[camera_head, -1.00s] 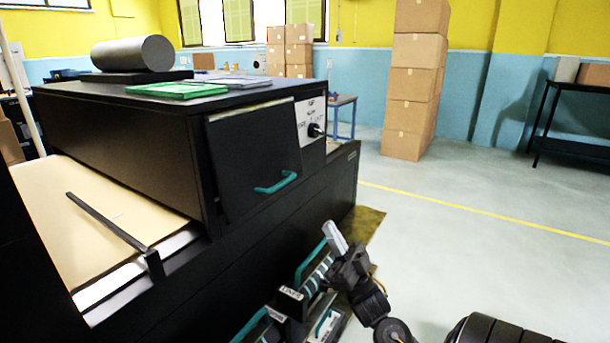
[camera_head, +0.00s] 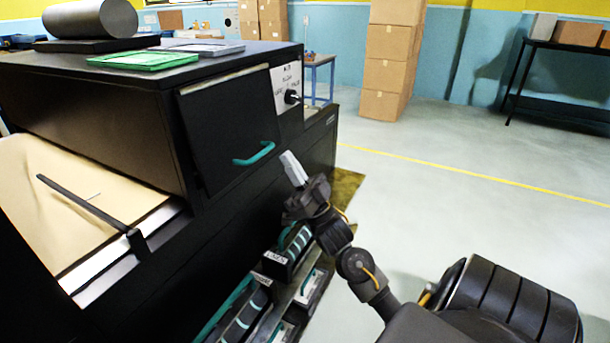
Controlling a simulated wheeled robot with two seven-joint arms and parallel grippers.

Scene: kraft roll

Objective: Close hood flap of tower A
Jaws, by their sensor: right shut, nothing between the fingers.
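The black machine (camera_head: 90,100) fills the left side of the head view. On its front is a dark hood flap (camera_head: 225,125) with a teal handle (camera_head: 254,154) near its lower right. The flap's top edge leans slightly off the body; I cannot tell if it is fully closed. I see no label marking tower A. My right gripper (camera_head: 293,168) is shut and empty, pointing up, to the right of and slightly below the handle, apart from it in the picture. My left gripper is not in view.
A white panel with a black knob (camera_head: 291,97) sits right of the flap. Teal-handled dark units (camera_head: 285,262) lie low beside my right arm. A green frame (camera_head: 145,60) and a grey roll (camera_head: 90,18) rest on top. Stacked boxes (camera_head: 393,60) stand behind; the floor (camera_head: 460,210) at right is clear.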

